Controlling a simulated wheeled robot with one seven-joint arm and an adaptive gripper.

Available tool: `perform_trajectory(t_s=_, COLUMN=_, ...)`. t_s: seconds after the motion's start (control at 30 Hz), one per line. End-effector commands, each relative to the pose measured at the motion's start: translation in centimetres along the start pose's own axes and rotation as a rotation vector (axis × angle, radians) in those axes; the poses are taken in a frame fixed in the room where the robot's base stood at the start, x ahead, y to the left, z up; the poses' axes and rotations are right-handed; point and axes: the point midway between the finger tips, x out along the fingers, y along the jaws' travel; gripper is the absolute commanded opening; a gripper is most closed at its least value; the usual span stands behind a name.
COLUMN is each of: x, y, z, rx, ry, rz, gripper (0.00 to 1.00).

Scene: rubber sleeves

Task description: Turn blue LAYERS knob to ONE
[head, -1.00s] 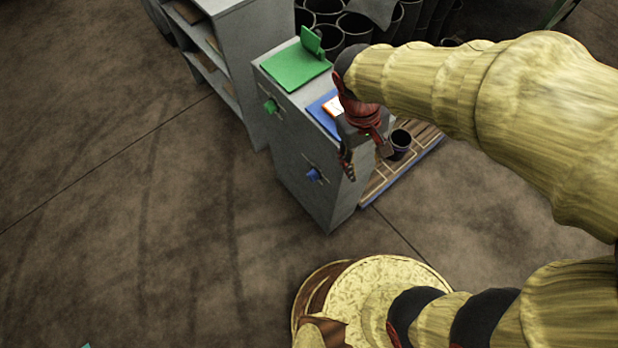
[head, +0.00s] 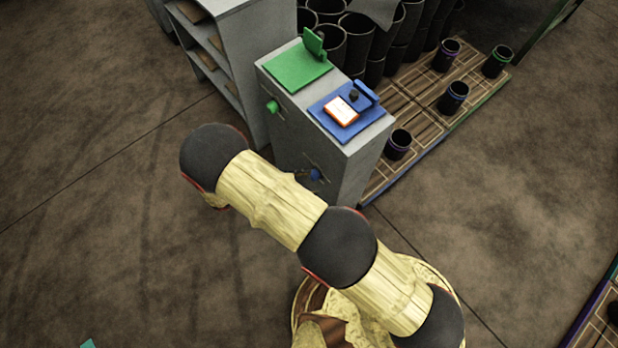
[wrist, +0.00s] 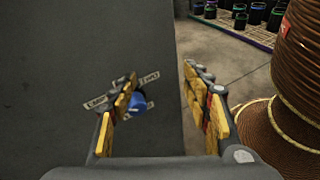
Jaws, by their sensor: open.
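The blue knob (head: 314,174) is on the front face of the grey cabinet (head: 345,185), below the blue top panel. In the wrist view the blue knob (wrist: 137,104) shows beyond my left finger, which partly covers it. In the head view my arm hides the gripper.
A green knob (head: 272,106) is on the same face, upper left. Green (head: 298,66) and blue (head: 328,122) panels lie on top; an orange-and-white card (head: 341,111) is on the blue one. Black cups (head: 398,144) stand on a pallet at right. A shelf (head: 225,50) stands behind.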

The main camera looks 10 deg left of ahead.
Motion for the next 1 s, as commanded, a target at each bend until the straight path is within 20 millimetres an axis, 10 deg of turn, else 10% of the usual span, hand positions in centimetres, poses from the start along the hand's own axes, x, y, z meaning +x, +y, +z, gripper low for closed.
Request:
perform_trajectory(t_s=0.4, x=-1.5, y=0.7, z=-9.3, rx=-0.177, ry=-0.262, rz=0.394, gripper=0.48)
perform_trajectory(t_s=1.0, x=4.2, y=3.5, z=-8.3, rx=-0.186, ry=-0.28, rz=0.418, gripper=0.48)
